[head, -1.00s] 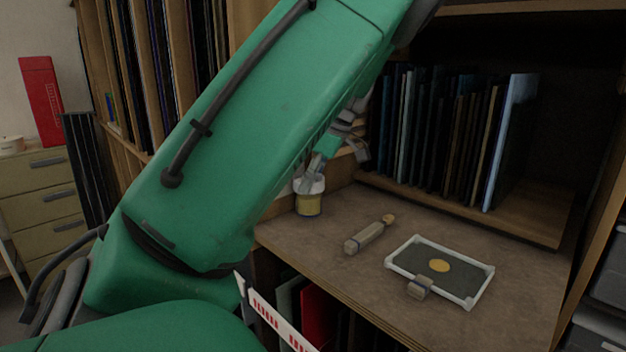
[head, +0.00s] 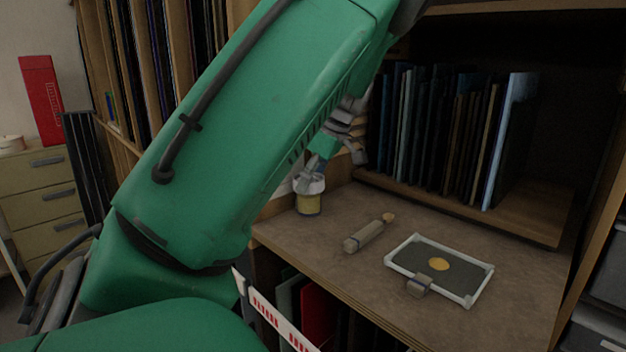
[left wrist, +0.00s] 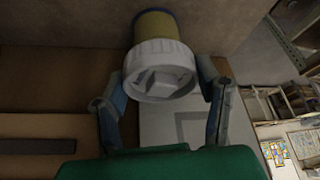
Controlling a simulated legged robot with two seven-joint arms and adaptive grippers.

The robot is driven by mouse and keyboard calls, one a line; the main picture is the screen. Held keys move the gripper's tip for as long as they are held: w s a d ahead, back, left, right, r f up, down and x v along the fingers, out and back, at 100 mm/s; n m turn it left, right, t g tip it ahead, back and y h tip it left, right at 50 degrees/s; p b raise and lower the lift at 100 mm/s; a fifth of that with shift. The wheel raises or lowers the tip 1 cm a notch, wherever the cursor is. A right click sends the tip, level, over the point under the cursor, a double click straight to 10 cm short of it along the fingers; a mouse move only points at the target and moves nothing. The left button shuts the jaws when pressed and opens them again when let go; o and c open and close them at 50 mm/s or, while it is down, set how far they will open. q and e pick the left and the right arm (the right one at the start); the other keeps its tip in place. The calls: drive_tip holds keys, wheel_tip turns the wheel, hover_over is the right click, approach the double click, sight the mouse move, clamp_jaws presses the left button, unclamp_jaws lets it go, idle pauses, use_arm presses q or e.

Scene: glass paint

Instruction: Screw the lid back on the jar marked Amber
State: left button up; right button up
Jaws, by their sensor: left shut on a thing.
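The jar (head: 308,205) stands upright on the brown worktop, its lower part yellow. A pale lid (head: 313,187) sits at its top. My left gripper (head: 310,178) reaches down to the lid from above, and its wrist is partly hidden by my green arm. In the left wrist view, the white ridged lid (left wrist: 160,52) is at the mouth of the amber-yellow jar (left wrist: 160,25). The two fingers of my left gripper (left wrist: 163,88) are on either side of the lid, shut on it. No label is readable. I do not see my right gripper.
A tool with a pale grip (head: 366,236) lies on the worktop (head: 340,283). A white-framed tray (head: 470,299) with an amber disc (head: 439,264) is to its right. Glass sheets (head: 450,130) stand in the shelf behind. Free worktop lies around the tool.

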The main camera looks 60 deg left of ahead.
use_arm(q)
drive_tip(key=m, duration=0.1)
drive_tip(key=m+t, duration=0.1)
drive_tip(key=m, duration=0.1)
drive_tip(key=shift+s+d+f+m+y, duration=0.1)
drive_tip(key=shift+d+f+m+y, duration=0.05)
drive_tip(key=shift+m+y, duration=0.15)
drive_tip(key=shift+s+m+t, duration=0.1)
drive_tip(key=shift+m+t, duration=0.4)
drive_tip(key=shift+m, duration=0.4)
drive_tip(key=m+t, duration=0.1)
drive_tip(key=m, duration=0.2)
drive_tip(key=shift+s, duration=0.1)
drive_tip(key=m+t, duration=0.1)
drive_tip(key=m, duration=0.2)
drive_tip(key=shift+m+t, duration=0.3)
drive_tip(key=shift+s+m+t, duration=0.15)
drive_tip(key=shift+m+t, duration=0.15)
drive_tip(key=shift+m, duration=0.7)
